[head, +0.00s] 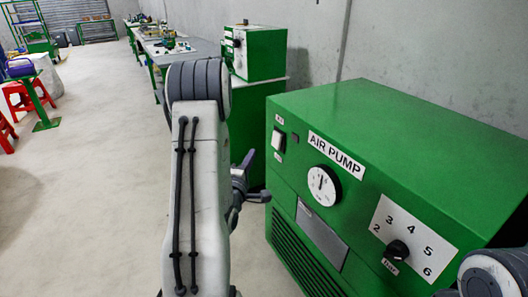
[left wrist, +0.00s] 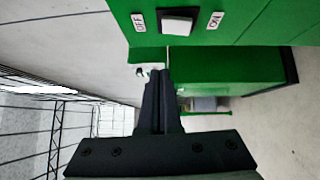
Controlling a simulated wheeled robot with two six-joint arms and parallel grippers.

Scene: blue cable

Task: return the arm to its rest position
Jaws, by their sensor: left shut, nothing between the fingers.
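My left arm reaches forward through the middle of the head view. My left gripper (head: 262,196) is partly hidden behind its own arm, just left of the front of the green air pump (head: 430,145). In the left wrist view the two dark fingers of my left gripper (left wrist: 158,75) lie together, shut and empty. Above them in that view is the green panel with a white rocker switch (left wrist: 177,22) between OFF and ON labels; the fingertips look apart from it. A piece of my right arm shows at the bottom right of the head view, but its gripper is not in view.
The air pump has a round gauge (head: 323,185) and a black knob (head: 397,251) on a numbered plate. Behind it stands a smaller green box (head: 258,53) on a bench. Red stools (head: 28,93) stand far left. The floor (head: 95,180) left of my arm is clear.

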